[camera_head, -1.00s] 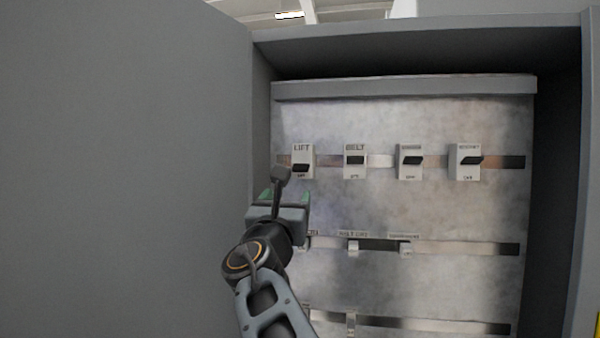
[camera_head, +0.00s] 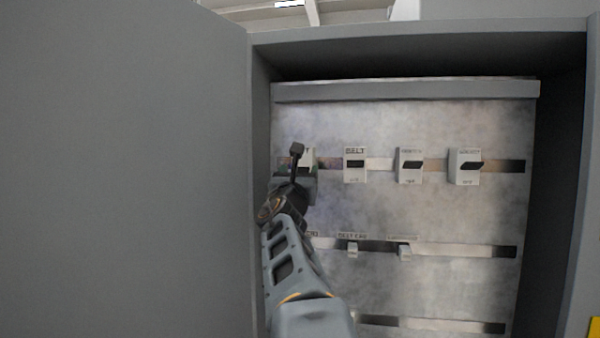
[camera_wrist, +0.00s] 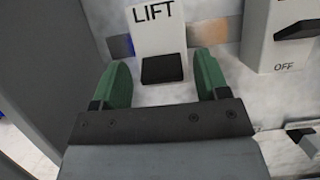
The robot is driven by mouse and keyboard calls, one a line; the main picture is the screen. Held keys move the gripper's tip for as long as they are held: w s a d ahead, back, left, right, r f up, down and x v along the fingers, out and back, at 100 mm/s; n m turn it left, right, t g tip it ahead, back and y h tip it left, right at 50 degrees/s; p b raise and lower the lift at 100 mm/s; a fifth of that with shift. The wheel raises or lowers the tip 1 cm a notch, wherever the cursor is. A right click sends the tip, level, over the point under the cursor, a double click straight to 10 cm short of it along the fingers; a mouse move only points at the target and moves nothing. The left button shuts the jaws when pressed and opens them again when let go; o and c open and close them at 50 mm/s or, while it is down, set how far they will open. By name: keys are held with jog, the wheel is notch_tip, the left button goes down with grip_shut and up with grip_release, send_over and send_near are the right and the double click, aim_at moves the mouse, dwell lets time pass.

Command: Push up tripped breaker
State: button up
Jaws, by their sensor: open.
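The LIFT breaker (camera_wrist: 155,30) is a white block with a black switch (camera_wrist: 161,69) at its lower part, on the left of the top row. In the head view my arm and gripper (camera_head: 294,168) cover most of this breaker. In the wrist view my gripper (camera_wrist: 163,85) is open, its two green fingers on either side of the lower part of the LIFT breaker and its switch. I cannot tell whether the fingers touch it. The BELT breaker (camera_head: 355,174) and two more breakers (camera_head: 410,176) (camera_head: 466,177) stand to the right, their black switches sitting higher on the blocks.
The grey cabinet's open door or side wall (camera_head: 120,170) is close on the left of my arm. A lower rail (camera_head: 460,250) carries smaller breakers (camera_head: 352,251). The right cabinet wall (camera_head: 560,180) is well clear of my gripper.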

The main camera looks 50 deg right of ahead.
jog(key=c, duration=0.9)
jog(key=r+p, duration=0.1)
jog(key=p, duration=0.3)
jog(key=shift+r+y, duration=0.25)
jog(key=shift+y, duration=0.05)
jog(key=y+p, duration=0.1)
jog(key=p, duration=0.3)
jog(key=g+y+p, duration=0.1)
jog(key=p, duration=0.3)
jog(key=shift+s+r+g, duration=0.1)
jog(key=shift+r+g, duration=0.2)
jog(key=shift+r, duration=0.05)
jog(key=shift+a+f+y+p, duration=0.1)
jog(key=shift+y+p, duration=0.2)
jog(key=shift+p, duration=0.7)
jog(key=shift+f, duration=0.1)
jog(key=shift+f+g, duration=0.15)
jog(key=shift+g, duration=0.15)
jog(key=o, duration=0.9)
